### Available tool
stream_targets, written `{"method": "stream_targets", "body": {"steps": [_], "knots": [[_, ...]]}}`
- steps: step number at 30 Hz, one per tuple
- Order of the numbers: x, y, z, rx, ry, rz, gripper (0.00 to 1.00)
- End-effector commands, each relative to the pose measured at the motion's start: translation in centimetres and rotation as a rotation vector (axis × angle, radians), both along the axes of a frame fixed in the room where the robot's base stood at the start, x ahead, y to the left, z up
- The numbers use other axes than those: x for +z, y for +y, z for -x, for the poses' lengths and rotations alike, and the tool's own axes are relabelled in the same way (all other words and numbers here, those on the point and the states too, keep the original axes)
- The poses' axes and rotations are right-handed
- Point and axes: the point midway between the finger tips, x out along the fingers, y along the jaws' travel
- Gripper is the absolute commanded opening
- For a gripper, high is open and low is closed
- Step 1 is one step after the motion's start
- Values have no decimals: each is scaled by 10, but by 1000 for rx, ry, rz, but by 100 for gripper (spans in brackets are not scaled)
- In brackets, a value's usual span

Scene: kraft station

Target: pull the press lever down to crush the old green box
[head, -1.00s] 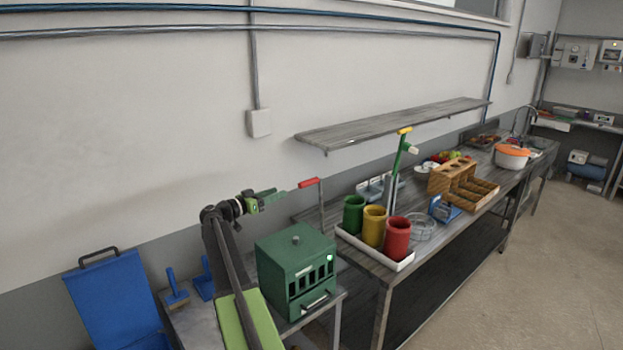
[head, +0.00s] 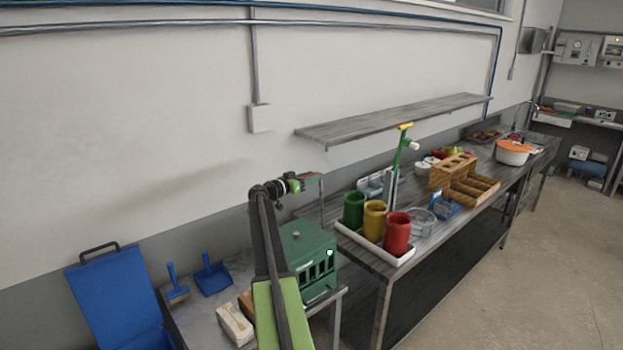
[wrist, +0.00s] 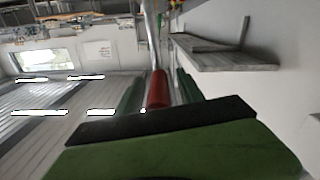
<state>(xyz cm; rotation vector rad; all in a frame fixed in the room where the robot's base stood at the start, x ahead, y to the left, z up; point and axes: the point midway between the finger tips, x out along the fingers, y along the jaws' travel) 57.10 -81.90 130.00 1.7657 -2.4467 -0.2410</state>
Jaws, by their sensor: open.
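A lever with a red handle (wrist: 157,88) stands behind the right side of a dark green slotted box-shaped unit (head: 308,250). This unit has a lit green spot on its front. My gripper (wrist: 158,92) is open, with its green fingers on either side of the red handle in the wrist view; I cannot tell whether they touch it. In the head view my gripper (head: 310,181) is at the top of the lever's grey rod and mostly covers the handle. I cannot tell whether the green unit is the press or the old box.
A white tray (head: 347,235) with green, yellow and red cups stands on the table to the right. Behind it is a green post (head: 399,152) with a yellow top. A wall shelf (head: 400,118) hangs above. A blue bin (head: 115,295) and dustpan (head: 212,279) are left.

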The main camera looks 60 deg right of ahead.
Motion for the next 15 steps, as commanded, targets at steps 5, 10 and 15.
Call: {"method": "stream_targets", "body": {"steps": [5,10,15], "knots": [[0,0,0,0,0,0,42],[0,0,0,0,0,0,20],[0,0,0,0,0,0,0]]}}
